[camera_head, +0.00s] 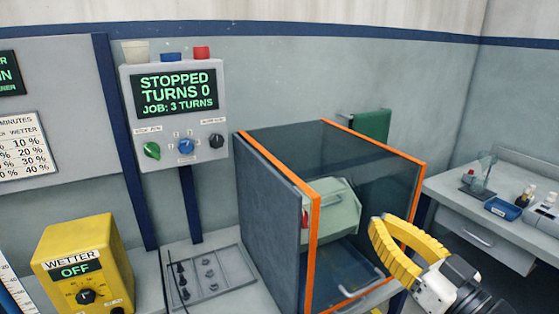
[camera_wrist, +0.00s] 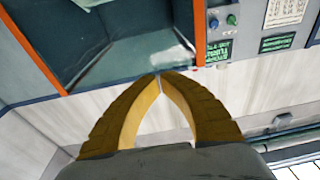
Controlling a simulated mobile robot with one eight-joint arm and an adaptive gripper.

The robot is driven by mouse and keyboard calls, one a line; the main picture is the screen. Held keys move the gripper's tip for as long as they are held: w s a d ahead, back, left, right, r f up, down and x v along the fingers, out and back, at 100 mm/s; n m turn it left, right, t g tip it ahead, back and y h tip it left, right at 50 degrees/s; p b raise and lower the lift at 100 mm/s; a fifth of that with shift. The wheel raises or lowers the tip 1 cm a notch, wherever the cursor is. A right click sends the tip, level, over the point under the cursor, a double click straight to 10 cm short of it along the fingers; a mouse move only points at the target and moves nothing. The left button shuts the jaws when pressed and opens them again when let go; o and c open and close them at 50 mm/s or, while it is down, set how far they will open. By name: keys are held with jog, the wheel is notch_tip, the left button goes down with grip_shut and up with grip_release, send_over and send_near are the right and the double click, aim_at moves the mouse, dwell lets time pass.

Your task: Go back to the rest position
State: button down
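My gripper (camera_head: 378,224) shows as yellow curved fingers at the lower right of the head view, in front of the open orange-edged enclosure. In the wrist view its two yellow fingers (camera_wrist: 159,76) meet at the tips, with nothing seen between them. The enclosure (camera_head: 312,245) has dark see-through walls, and a pale green barrel-like body (camera_head: 335,212) sits inside it. The fingers overlap the enclosure's right side in the picture; I cannot tell any contact. The control box (camera_head: 175,75) reads "STOPPED, TURNS 0, JOB: 3 TURNS".
A yellow wetter box (camera_head: 75,230) reading OFF stands at the lower left. A grey tray (camera_head: 232,274) with small dark parts lies beside the enclosure. A side bench (camera_head: 450,188) at the right holds bottles and a blue tray (camera_head: 503,209).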

jog(key=s+a+f+m+g+h, duration=0.1)
jog(key=a+f+g, duration=0.3)
jog(key=f, duration=0.2)
jog(key=s+a+f+g+h, duration=0.1)
jog(key=a+f+g, duration=0.25)
jog(key=f, duration=0.35)
jog(key=s+d+f+m+g+h, duration=0.2)
jog(key=s+d+m+g+h, duration=0.1)
jog(key=d+h, duration=0.3)
jog(key=shift+s+f+m, duration=0.25)
jog(key=shift+s+m, duration=0.05)
jog(key=shift+s, duration=0.35)
